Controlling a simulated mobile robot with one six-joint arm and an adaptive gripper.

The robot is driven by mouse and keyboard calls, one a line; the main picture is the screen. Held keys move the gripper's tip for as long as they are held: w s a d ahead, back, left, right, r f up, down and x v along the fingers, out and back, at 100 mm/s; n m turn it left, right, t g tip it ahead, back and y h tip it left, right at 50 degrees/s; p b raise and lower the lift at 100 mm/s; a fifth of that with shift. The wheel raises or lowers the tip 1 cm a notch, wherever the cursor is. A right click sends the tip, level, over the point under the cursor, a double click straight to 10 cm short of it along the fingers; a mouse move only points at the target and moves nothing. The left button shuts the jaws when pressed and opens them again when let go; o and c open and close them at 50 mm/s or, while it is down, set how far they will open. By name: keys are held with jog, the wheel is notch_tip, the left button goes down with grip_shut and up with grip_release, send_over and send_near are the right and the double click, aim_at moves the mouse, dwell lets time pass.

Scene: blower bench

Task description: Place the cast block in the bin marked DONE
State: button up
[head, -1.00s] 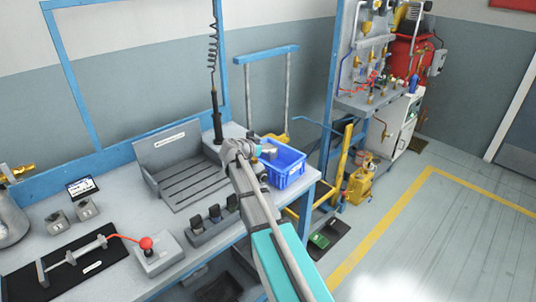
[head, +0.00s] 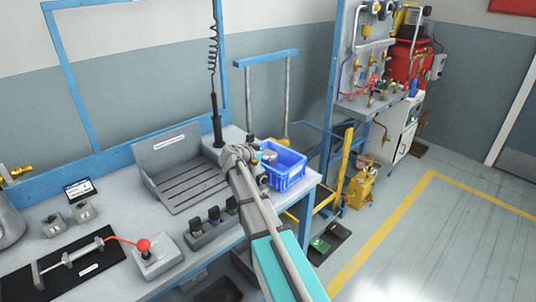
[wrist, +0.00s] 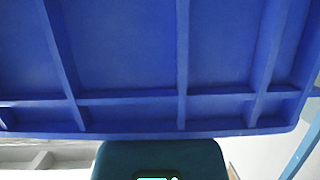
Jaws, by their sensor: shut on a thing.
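The blue bin (head: 285,177) stands at the right end of the bench, open at the top. Its mark is not legible. My gripper (head: 264,157) is at the bin's left rear side, at about rim height in the head view. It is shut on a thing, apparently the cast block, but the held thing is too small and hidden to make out. In the wrist view the bin's ribbed blue wall (wrist: 125,50) fills most of the picture, very close. I cannot tell whether the gripper is over the opening or beside it.
A grey slatted tray (head: 185,185) stands left of the bin. A row of dark holders (head: 212,222) lies along the bench front. A black post (head: 216,120) rises behind.

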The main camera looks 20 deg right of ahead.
jog(key=shift+s+f, duration=0.15)
jog(key=o, duration=1.1)
jog(key=shift+s, duration=0.1)
jog(key=shift+c, duration=0.2)
jog(key=shift+r+p, duration=0.4)
jog(key=shift+p, duration=0.1)
jog(key=shift+a+r, duration=0.15)
jog(key=shift+r, duration=0.15)
jog(key=p+v, duration=0.4)
jog(key=v, duration=0.7)
jog(key=shift+a+p, duration=0.25)
jog(key=shift+p, duration=0.1)
jog(key=shift+r, duration=0.2)
